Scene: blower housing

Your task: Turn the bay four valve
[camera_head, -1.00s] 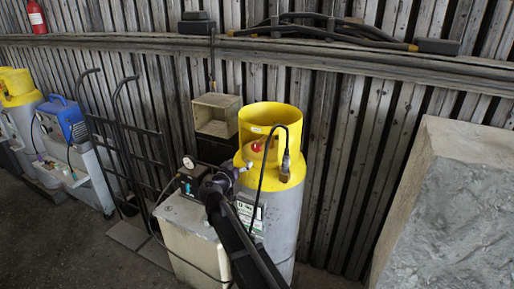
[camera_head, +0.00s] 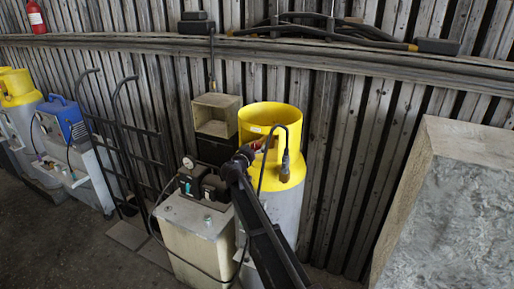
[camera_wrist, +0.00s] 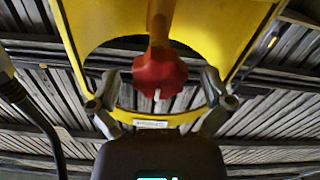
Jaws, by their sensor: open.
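The valve is a red lobed knob (camera_wrist: 159,74) on a brownish stem, inside the yellow collar (camera_head: 262,118) of a grey cylinder (camera_head: 286,215). In the head view my gripper (camera_head: 248,152) is at the collar's opening and mostly hides the knob. In the wrist view my gripper (camera_wrist: 160,100) is open, with one finger on each side of the red knob. Gaps show between the fingers and the knob, so it is not held. The yellow collar also frames the knob in the wrist view (camera_wrist: 85,30).
A black cable with a plug (camera_head: 284,168) hangs over the collar's front. A cream box unit (camera_head: 190,238) with a gauge stands left of the cylinder. A hand truck (camera_head: 128,140) is farther left. A large grey block (camera_head: 450,210) stands at right. A plank wall is behind.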

